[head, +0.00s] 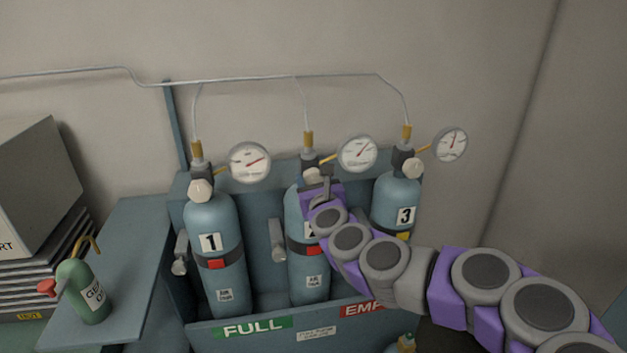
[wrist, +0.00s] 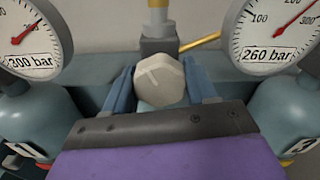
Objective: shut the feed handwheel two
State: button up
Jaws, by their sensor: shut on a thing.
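Three blue cylinders stand in a blue rack. Cylinder two (head: 308,274) is the middle one, partly hidden by my arm. Its pale faceted handwheel (head: 313,174) sits on the valve at its top. In the wrist view the handwheel (wrist: 160,80) shows a light line on its face. My gripper (head: 318,184) reaches it from the front right, and its two blue-grey fingers (wrist: 160,88) are shut on it, one on each side. The gauge (head: 357,153) right of valve two reads about 260 bar in the wrist view (wrist: 276,30).
Cylinder one (head: 215,260) and cylinder three (head: 396,195) stand on either side, with their own handwheels and gauges. A thin pipe (head: 240,79) runs above. A small green bottle (head: 83,290) stands on the left bench. The rack front carries FULL (head: 251,328) and partly hidden EMPTY labels.

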jog(key=m, duration=0.4)
jog(key=shift+a+f+m, duration=0.15)
jog(key=shift+f+m, duration=0.15)
dwell(0.5)
jog(key=o, duration=0.9)
jog(key=shift+w, duration=0.15)
jog(key=shift+o, duration=0.7)
jog(key=shift+r, duration=0.15)
